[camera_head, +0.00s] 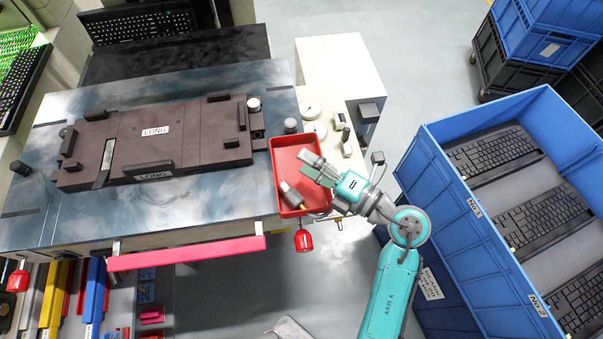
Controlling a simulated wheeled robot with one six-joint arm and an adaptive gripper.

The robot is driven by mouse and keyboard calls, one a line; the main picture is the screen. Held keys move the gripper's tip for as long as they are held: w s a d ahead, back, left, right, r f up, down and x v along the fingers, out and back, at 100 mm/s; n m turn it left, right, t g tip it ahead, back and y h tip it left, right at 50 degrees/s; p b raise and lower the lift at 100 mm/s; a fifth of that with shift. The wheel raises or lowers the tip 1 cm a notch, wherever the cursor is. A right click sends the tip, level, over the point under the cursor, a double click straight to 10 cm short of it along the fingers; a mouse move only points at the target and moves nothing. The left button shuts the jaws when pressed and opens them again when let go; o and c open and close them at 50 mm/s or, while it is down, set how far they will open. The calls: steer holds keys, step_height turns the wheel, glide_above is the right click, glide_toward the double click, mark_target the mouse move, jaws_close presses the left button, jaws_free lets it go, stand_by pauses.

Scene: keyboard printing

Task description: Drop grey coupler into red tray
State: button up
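The red tray (297,209) sits at the right end of the work table. My gripper (309,165) is over the tray, reaching in from the right with its fingers pointing to the upper left. A light grey piece shows at the fingertips; I cannot tell whether it is the grey coupler or part of the fingers, nor whether they are shut. A small grey cylindrical piece (289,192) with a yellowish end lies in the tray's lower left, apart from the fingertips. I cannot tell if this is the grey coupler. My gripper and wrist hide part of the tray.
A dark brown fixture marked LONG (190,140) lies on the table (75,112), left of the tray. A pale machine top with round dials (311,109) stands beyond it. A blue crate of keyboards (440,165) stands at right. A red button (304,240) hangs below the tray.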

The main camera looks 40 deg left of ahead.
steer(key=d, duration=1.1)
steer(key=shift+w+d, duration=0.2)
steer(key=shift+w, duration=0.25)
steer(key=s+d+r+m+t+h, duration=0.1)
steer(key=s+d+m+t+h, duration=0.1)
steer(key=s+d+m+t, duration=0.75)
steer(key=s+d+r+m+t+h, duration=0.1)
steer(key=s+d+m+t+h, duration=0.15)
steer(key=d+m+t, duration=0.75)
steer(key=s+d+f+m+g+h, duration=0.1)
steer(key=s+d+f+m+h, duration=0.3)
steer(key=m, duration=0.5)
steer(key=s+d+f+m+g+h, duration=0.2)
steer(key=s+d+f+m+h, duration=0.2)
steer(key=s+m+h, duration=0.5)
steer(key=shift+d+f+m, duration=0.2)
steer(key=shift+f+m, duration=0.05)
steer(key=shift+m, duration=0.2)
